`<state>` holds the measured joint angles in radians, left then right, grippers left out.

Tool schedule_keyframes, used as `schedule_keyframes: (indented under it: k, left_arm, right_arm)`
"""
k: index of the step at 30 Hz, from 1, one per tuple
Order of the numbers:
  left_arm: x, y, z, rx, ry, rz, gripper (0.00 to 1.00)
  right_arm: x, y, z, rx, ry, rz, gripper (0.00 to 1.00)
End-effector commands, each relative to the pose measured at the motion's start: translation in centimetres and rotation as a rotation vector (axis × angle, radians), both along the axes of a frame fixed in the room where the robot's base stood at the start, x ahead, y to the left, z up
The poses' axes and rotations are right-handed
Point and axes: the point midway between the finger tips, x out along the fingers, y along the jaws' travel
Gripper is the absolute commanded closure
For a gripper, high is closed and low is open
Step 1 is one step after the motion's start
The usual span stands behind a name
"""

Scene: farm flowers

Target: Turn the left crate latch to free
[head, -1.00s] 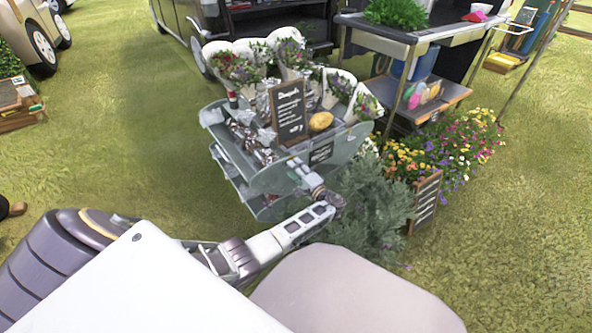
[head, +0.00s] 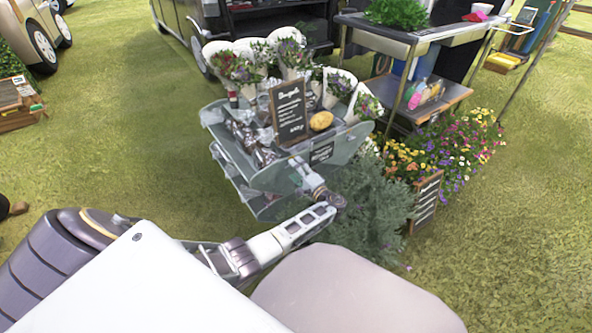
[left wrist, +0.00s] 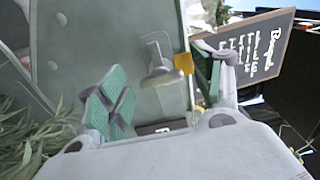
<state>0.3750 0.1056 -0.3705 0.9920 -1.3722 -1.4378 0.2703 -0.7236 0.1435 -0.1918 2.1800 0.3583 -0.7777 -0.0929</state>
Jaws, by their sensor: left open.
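The grey-green crate (head: 225,150) is the tiered stand with flowers and a chalkboard, at the centre of the head view. Its flat panel (left wrist: 105,35) fills the upper middle of the left wrist view. A small grey latch (left wrist: 160,68) with a yellow tab (left wrist: 184,63) shows against that panel. My left gripper (head: 303,176) is at the crate's near side in the head view. In the left wrist view its green-padded fingers (left wrist: 162,80) are open, one on each side of the latch. I cannot tell whether they touch it. My right gripper is not in view.
A chalkboard sign (head: 289,110) and a yellow object (head: 321,121) stand on the crate. A leafy grey-green bush (head: 365,205) is close right of my left wrist. A flower box (head: 425,200) and a metal table (head: 425,32) are further right. Open grass lies left.

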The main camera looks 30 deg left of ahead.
Motion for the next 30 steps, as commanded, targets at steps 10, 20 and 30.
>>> schedule_keyframes:
  k: [10, 20, 30]
  left_arm:
    - [-1.3, -3.4, -0.1, -0.002, 0.0, -0.002, 0.34]
    - [-3.2, -7.9, -0.1, -0.002, 0.001, -0.001, 0.34]
    - [-4.4, -10.6, 0.0, 0.0, 0.0, 0.0, 0.34]
  right_arm:
    - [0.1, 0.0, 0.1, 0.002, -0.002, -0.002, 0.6]
    - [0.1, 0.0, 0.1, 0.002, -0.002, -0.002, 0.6]
    - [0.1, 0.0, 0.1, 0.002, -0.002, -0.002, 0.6]
